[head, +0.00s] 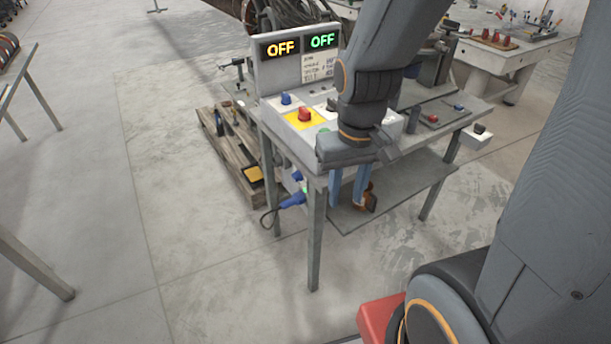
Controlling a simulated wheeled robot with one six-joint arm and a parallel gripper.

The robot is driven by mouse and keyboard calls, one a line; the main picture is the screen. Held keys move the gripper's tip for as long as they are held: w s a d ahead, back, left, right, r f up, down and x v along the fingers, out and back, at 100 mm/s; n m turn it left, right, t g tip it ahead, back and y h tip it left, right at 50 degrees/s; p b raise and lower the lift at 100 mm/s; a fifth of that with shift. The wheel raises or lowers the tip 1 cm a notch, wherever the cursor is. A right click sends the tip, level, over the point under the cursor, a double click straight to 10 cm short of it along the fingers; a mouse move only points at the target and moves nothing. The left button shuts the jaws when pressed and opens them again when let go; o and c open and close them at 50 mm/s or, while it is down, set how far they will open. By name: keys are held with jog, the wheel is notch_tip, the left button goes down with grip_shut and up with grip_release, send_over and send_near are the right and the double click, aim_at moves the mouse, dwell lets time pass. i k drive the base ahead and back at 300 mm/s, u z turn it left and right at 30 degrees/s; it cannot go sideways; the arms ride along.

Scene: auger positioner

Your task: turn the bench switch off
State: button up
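A workbench (318,210) stands in the middle of the head view with a control box on top. Its upright panel (300,48) carries two lit displays, one amber and one green, both reading OFF. The sloped box (270,108) has a red button (304,114) on a yellow plate and a blue knob (286,98). My arm hides part of the box.
A blue plug (292,200) with a dark cable sits at the bench's left side. A wooden pallet (232,160) lies on the floor behind it. A brown object (371,199) shows by the lower shelf (415,190).

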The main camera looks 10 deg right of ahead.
aim_at(297, 176)
jog(key=z, duration=0.6)
jog(key=i, duration=0.35)
jog(key=z, duration=0.65)
jog(key=k, duration=0.7)
jog(key=u, duration=0.7)
